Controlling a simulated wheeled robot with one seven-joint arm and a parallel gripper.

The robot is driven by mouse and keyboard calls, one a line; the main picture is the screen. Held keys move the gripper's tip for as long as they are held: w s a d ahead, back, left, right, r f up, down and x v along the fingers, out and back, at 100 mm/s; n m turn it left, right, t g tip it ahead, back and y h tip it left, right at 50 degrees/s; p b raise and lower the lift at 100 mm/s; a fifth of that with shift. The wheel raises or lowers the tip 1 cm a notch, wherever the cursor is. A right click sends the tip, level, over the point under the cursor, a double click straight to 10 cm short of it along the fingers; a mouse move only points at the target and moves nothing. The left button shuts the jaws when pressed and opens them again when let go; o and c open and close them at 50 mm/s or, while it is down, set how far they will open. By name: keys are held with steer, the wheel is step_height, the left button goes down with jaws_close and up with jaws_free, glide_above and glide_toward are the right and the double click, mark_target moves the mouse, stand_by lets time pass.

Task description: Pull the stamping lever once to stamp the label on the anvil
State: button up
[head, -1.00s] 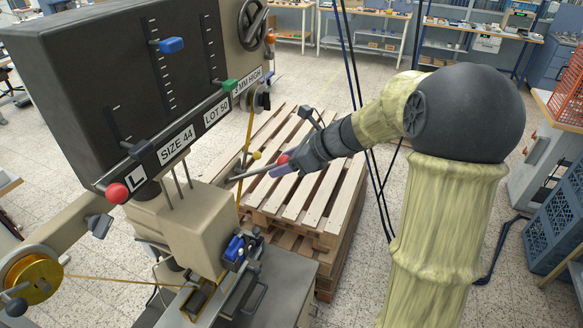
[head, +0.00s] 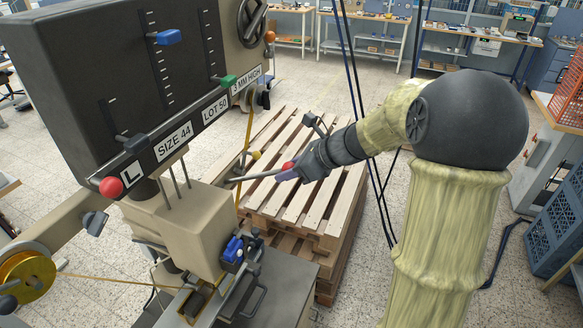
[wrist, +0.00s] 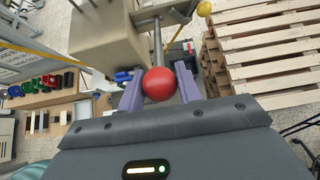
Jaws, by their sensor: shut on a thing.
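The stamping lever (head: 258,177) is a metal rod that sticks out to the right of the beige press head (head: 195,222) and ends in a red ball knob (head: 288,168). My gripper (wrist: 159,88) is shut on this knob, one purple finger on each side, as the wrist view shows. In the head view my gripper (head: 296,170) is at the lever's outer end, and the rod is close to level. The anvil (head: 194,303) is below the press head at the bottom of the picture. I cannot make out the label on it.
A black panel with sliders (head: 90,100) stands over the press. A gold foil reel (head: 27,275) is at the lower left, with foil running to the press. A wooden pallet stack (head: 318,215) lies behind the lever. Dark cables (head: 352,75) hang beside my arm.

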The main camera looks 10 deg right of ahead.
steer(key=shift+s+d+f, duration=0.15)
steer(key=shift+d+f, duration=0.05)
steer(key=shift+f, duration=0.25)
steer(key=shift+s+d+f+b, duration=0.15)
steer(key=shift+d+f+b, duration=0.05)
steer(key=shift+f+b, duration=0.3)
steer(key=shift+s+d+f+b, duration=0.1)
steer(key=shift+d+f+b, duration=0.1)
steer(key=shift+f+b, duration=0.25)
steer(key=shift+s+d+f+b, duration=0.2)
steer(key=shift+f+b, duration=0.15)
steer(key=shift+f, duration=0.3)
steer(key=f+b, duration=0.1)
steer(key=f, duration=0.1)
steer(key=f+b, duration=0.1)
steer(key=shift+s+d+f+b, duration=0.15)
steer(key=shift+s+d+b, duration=0.05)
steer(key=shift+d+b, duration=0.1)
